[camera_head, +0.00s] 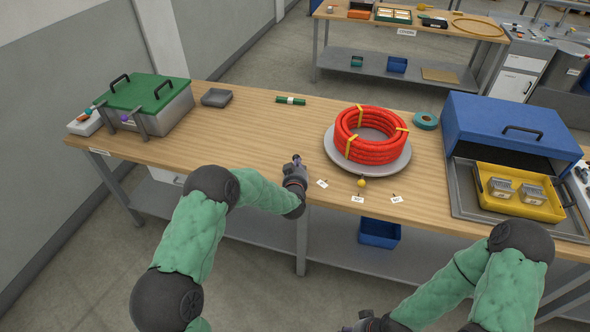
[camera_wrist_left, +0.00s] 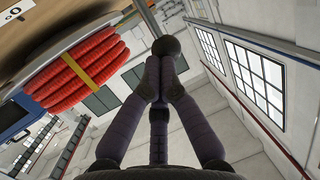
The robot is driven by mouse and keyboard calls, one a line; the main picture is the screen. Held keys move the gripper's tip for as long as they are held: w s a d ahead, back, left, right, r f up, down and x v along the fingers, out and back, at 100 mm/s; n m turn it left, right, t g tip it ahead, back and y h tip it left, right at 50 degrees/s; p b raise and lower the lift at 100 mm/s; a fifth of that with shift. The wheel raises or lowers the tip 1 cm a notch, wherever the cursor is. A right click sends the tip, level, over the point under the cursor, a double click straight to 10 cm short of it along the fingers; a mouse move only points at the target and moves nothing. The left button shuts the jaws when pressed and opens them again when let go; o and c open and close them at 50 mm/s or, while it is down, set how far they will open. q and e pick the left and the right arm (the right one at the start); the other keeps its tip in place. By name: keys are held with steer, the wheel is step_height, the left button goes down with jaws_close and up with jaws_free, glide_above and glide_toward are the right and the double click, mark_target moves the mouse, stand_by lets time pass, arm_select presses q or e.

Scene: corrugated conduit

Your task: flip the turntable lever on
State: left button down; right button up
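The turntable (camera_head: 334,155) is a grey disc on the wooden table, bearing a red corrugated conduit coil (camera_head: 367,140) with yellow straps. A small yellow knob (camera_head: 361,183) stands at its near edge, apparently the lever. My left gripper (camera_head: 297,160) is over the table, left of the turntable and apart from the knob. In the left wrist view its purple fingers (camera_wrist_left: 161,85) meet at the tips with nothing seen between them. A dark ball on a rod (camera_wrist_left: 166,46) shows past the tips; I cannot tell what it is. My right gripper (camera_head: 370,322) is partly cut off at the bottom edge.
Small white labels (camera_head: 397,199) lie near the knob. A green-lidded box (camera_head: 150,95) stands at left, a blue cabinet (camera_head: 510,125) and yellow tray (camera_head: 520,205) at right. A green tape roll (camera_head: 426,120) lies behind the turntable. The table between the left box and turntable is mostly clear.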

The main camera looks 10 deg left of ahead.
arm_select(q)
steer(key=w+g+p, duration=0.1)
steer(key=p, duration=0.1)
steer(key=w+r+g+p, duration=0.1)
steer(key=g+p, duration=0.1)
steer(key=shift+w+d+r+p, duration=0.15)
steer(key=shift+w+p, duration=0.1)
steer(key=shift+p, duration=0.15)
steer(key=shift+w, duration=0.2)
steer(key=shift+p+x, duration=0.6)
steer(key=shift+x, duration=0.3)
arm_select(e)
step_height(320, 180, up, 7)
arm_select(q)
steer(key=shift+w+d+r, duration=0.1)
steer(key=shift+w+r, duration=0.1)
steer(key=shift+r, duration=0.05)
arm_select(e)
steer(key=shift+r, duration=0.1)
